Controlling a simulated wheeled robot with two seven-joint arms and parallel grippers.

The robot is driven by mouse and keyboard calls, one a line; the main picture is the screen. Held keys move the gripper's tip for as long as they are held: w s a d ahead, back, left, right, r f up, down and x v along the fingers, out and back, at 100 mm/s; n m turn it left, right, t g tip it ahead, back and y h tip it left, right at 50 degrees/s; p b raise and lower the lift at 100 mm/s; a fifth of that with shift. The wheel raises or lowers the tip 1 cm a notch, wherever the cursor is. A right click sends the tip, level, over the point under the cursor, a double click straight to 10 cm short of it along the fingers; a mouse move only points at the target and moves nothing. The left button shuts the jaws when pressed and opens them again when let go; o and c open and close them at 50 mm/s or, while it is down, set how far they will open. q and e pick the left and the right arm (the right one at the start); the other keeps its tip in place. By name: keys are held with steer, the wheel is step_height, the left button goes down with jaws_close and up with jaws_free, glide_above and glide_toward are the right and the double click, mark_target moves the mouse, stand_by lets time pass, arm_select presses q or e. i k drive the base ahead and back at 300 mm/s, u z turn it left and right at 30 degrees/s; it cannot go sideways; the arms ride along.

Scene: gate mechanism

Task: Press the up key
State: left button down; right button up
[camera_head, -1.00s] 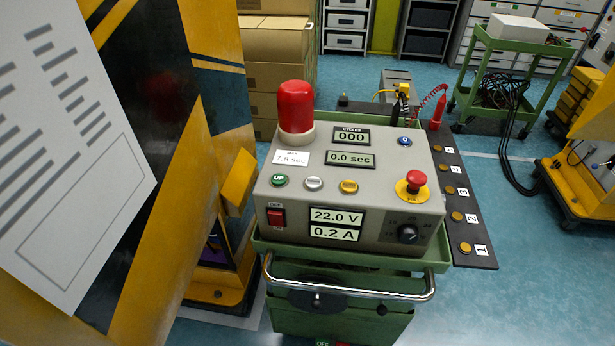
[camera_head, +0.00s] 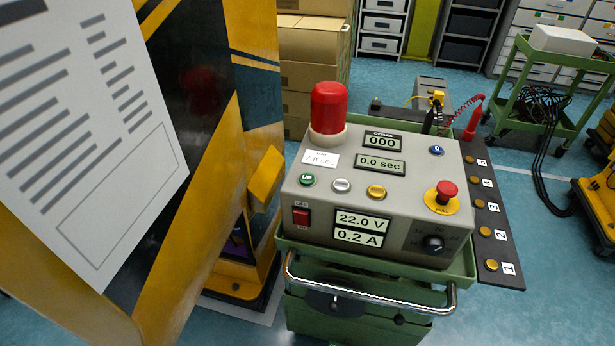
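The up key is a round green button marked "UP" (camera_head: 307,180) at the left of the sloped top of a grey control box (camera_head: 400,205). A silver button (camera_head: 342,186) and a yellow button (camera_head: 376,192) sit to its right. A red rocker switch (camera_head: 301,216) is below it on the front face. The displays read 000, 0.0 sec, 22.0 V and 0.2 A. Neither of my grippers is in view, and nothing covers the up key.
The box stands on a green cart (camera_head: 375,316) with a metal handle (camera_head: 370,307). A red dome lamp (camera_head: 328,108) and a red stop knob (camera_head: 444,192) rise from the box. A black-and-yellow gate panel (camera_head: 215,140) and a white sheet (camera_head: 80,130) fill the left side.

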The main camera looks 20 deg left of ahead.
mark_target(305, 179)
steer(key=u, duration=3.2)
steer(key=k, duration=1.65)
steer(key=z, duration=1.8)
steer(key=i, duration=0.5)
steer(key=z, duration=0.05)
